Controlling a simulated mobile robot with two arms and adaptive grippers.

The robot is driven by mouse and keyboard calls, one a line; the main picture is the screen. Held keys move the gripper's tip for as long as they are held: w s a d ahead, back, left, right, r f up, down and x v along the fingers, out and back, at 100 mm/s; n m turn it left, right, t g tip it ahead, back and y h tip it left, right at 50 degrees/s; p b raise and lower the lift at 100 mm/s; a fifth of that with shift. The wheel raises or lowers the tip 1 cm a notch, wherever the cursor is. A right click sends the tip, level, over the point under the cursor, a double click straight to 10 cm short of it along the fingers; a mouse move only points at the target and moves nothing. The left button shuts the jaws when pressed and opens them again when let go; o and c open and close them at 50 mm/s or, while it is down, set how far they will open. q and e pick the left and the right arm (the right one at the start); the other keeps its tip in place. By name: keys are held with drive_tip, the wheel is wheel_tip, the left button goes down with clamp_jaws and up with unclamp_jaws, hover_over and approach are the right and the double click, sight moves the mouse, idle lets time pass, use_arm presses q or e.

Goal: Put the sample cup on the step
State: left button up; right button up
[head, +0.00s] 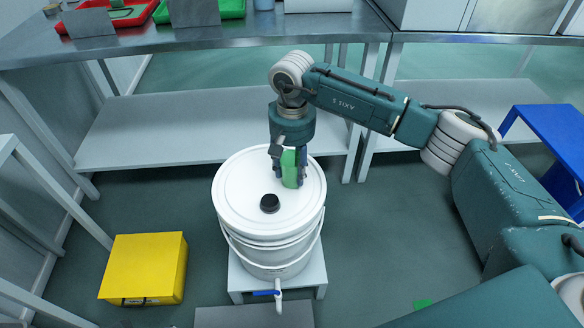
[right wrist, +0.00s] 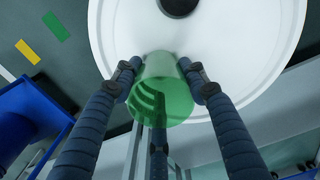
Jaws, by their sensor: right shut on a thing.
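The sample cup, a green see-through cup (head: 290,168), is held by my right gripper (head: 288,176) over the far part of a white bucket's lid. I cannot tell whether the cup touches the lid. In the right wrist view the cup (right wrist: 162,90) sits between the dark ribbed fingers, which close around its sides. The step is not certain: a blue stand (head: 555,135) at the right edge could be it, and a low grey slab (head: 254,317) lies at the bottom edge. My left gripper is not in view.
The white bucket (head: 270,235) with a black cap (head: 269,203) and a front tap stands on a low white stand (head: 305,276). A yellow box (head: 145,267) is on the floor at left. A metal bench (head: 200,40) with a lower shelf (head: 170,130) runs behind.

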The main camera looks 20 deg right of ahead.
drive_tip(key=shift+r, duration=0.1)
drive_tip(key=shift+f, duration=0.2)
drive_tip(key=o, duration=0.8)
drive_tip(key=shift+o, duration=0.2)
drive_tip(key=shift+r, duration=0.1)
